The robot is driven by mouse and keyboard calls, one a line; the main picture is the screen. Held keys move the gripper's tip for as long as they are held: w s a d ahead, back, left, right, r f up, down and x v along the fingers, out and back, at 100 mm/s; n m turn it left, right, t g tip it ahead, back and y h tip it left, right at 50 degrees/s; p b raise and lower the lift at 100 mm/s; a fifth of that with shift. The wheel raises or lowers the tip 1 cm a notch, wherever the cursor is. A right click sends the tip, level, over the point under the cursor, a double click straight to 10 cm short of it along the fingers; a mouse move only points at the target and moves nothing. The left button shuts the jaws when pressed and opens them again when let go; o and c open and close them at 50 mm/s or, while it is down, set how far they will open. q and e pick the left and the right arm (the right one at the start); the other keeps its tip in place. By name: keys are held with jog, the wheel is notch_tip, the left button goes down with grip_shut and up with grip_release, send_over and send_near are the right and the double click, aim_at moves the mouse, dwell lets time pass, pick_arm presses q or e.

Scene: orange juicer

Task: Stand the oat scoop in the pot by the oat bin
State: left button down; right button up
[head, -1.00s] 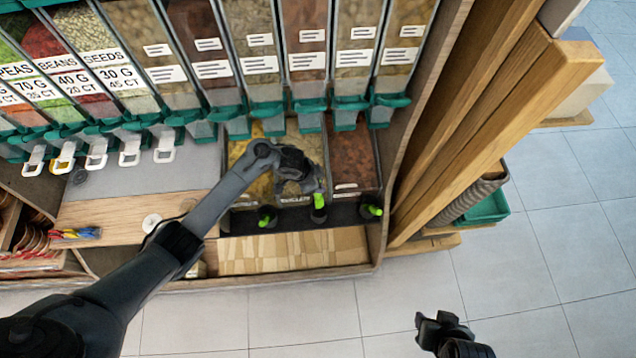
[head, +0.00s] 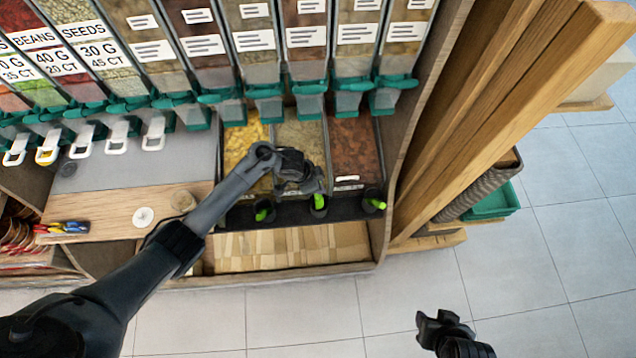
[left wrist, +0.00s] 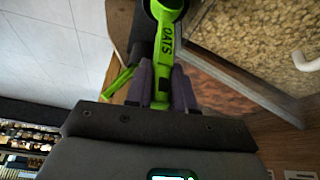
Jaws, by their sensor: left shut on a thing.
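My left gripper (head: 315,188) is shut on the green oat scoop (head: 319,202). The left wrist view shows the scoop (left wrist: 167,45), lettered OATS, between the purple fingers (left wrist: 163,88). In the head view the scoop is at the middle black pot (head: 319,212). I cannot tell whether its end is inside the pot or how deep. The oat bin (head: 302,140), with tan flakes, is behind that pot, and its flakes (left wrist: 250,45) fill the upper right of the wrist view. My right gripper (head: 438,325) is over the floor, away from the shelf; its jaws are unclear.
Green handles stand in the left pot (head: 264,211) and right pot (head: 373,201). A yellow bin (head: 245,145) and a red-brown bin (head: 353,150) flank the oat bin. Dispensers (head: 306,60) rise behind. A wooden post (head: 500,130) stands right. The floor (head: 540,260) in front is clear.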

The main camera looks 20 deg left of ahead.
pick_arm(q)
jog(key=shift+f+b, duration=1.25)
jog(key=shift+f, duration=0.9)
jog(key=shift+c, duration=0.5)
grip_release()
notch_tip(320, 180, up, 7)
jog(key=p, duration=0.7)
jog(key=shift+p, duration=0.4)
